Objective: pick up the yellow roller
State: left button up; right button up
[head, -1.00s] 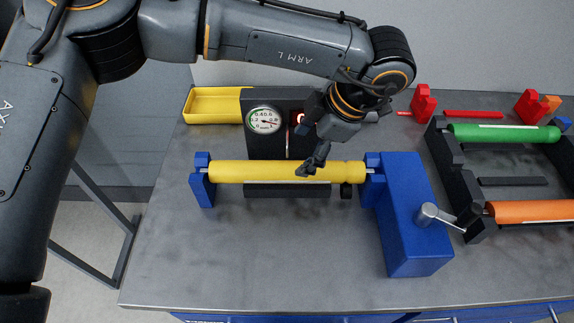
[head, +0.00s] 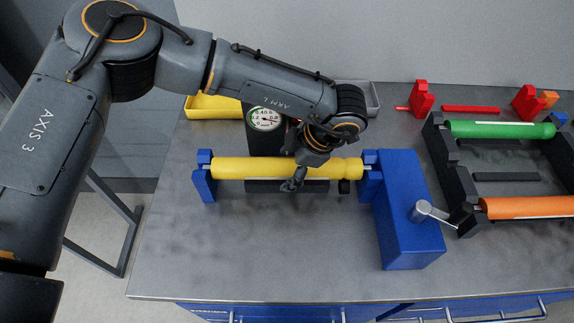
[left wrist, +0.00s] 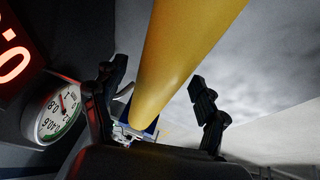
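The yellow roller (head: 235,169) lies level between the blue end supports (head: 204,177) of a stand on the grey bench. My left gripper (head: 293,184) is at the roller, right of its middle, pointing down. In the left wrist view the yellow roller (left wrist: 185,60) runs between the two fingers of my left gripper (left wrist: 157,75). The fingers stand apart, one on each side, with a visible gap on the right side. Whether the left finger touches the roller cannot be told. My right gripper is not in view.
A blue block (head: 405,225) with a grey crank handle (head: 424,211) stands at the roller's right end. A black panel with a dial gauge (head: 265,118) is behind. A black rack (head: 460,196) with green and orange rollers is at right. The front left bench is clear.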

pick_arm(q)
grip_shut()
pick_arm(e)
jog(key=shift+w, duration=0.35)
pick_arm(q)
jog(key=shift+w, duration=0.1)
jog(key=shift+r, duration=0.85)
jog(key=s+a+r+b, duration=0.1)
jog(key=s+r+b, duration=0.4)
jog(key=s+r, duration=0.6)
jog(key=s, duration=0.3)
jog(key=shift+r, duration=0.2)
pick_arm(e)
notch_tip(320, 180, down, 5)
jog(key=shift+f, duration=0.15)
